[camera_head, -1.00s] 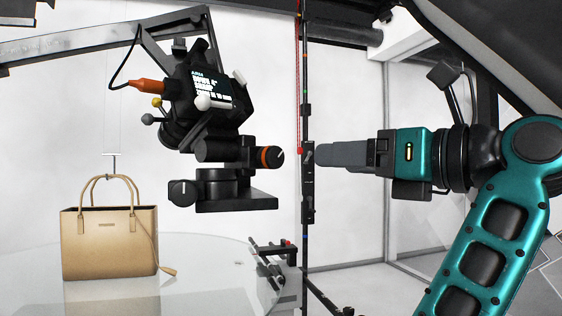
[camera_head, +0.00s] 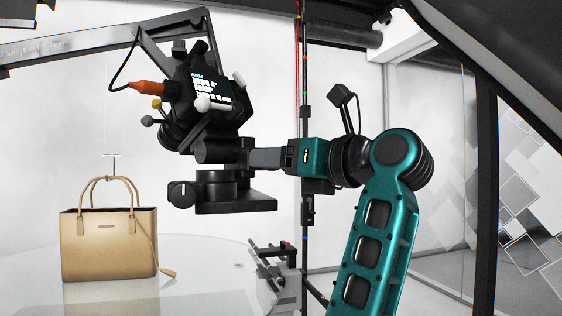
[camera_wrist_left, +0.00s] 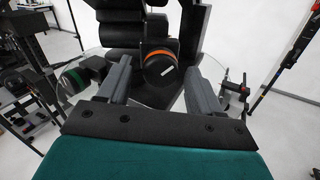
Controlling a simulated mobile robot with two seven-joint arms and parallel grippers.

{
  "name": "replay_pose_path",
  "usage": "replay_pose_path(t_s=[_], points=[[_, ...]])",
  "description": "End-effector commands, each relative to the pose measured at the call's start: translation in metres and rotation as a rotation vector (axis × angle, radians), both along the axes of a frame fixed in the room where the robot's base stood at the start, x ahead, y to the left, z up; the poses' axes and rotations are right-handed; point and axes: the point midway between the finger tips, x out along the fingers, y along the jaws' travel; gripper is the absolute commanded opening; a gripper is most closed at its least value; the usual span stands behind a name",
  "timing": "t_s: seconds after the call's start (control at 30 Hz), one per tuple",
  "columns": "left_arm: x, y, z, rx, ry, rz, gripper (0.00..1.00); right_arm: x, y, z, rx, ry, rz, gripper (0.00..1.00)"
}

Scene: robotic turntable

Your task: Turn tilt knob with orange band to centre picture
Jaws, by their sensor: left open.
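The tilt knob (camera_wrist_left: 162,70) is a black round knob with an orange band and a pale line on its face. It shows in the left wrist view between the two open fingers of my left gripper (camera_wrist_left: 158,66); I cannot tell if they touch it. In the head view my left gripper (camera_head: 252,158) reaches the camera head's right side, and its fingers hide the knob. The camera (camera_head: 200,105), with a lit screen showing text too small to read, sits above on the black tilt head. My right gripper is not in view.
A second knob (camera_head: 183,193) sits lower on the head; a green-banded knob (camera_wrist_left: 72,78) shows at left in the wrist view. A tan handbag (camera_head: 108,245) stands on the clear turntable (camera_head: 200,280). A thin upright pole (camera_head: 307,250) stands behind my gripper.

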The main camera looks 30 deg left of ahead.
Motion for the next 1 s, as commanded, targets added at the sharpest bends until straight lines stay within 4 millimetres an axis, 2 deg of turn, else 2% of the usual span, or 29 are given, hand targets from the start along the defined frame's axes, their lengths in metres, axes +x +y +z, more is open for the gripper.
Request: replay_pose_path(t_s=[0.1, 0.67, 1.0], points=[[-0.0001, -0.0002, -0.0001, 0.0, 0.0, 0.0, 0.64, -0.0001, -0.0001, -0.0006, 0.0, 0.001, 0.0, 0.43], [-0.0001, -0.0007, 0.0, 0.0, 0.0, 0.0, 0.1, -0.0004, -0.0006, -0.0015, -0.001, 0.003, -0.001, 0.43], [0.0002, -0.0014, -0.0005, -0.011, -0.047, -0.001, 0.09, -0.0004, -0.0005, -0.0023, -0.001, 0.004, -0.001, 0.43]])
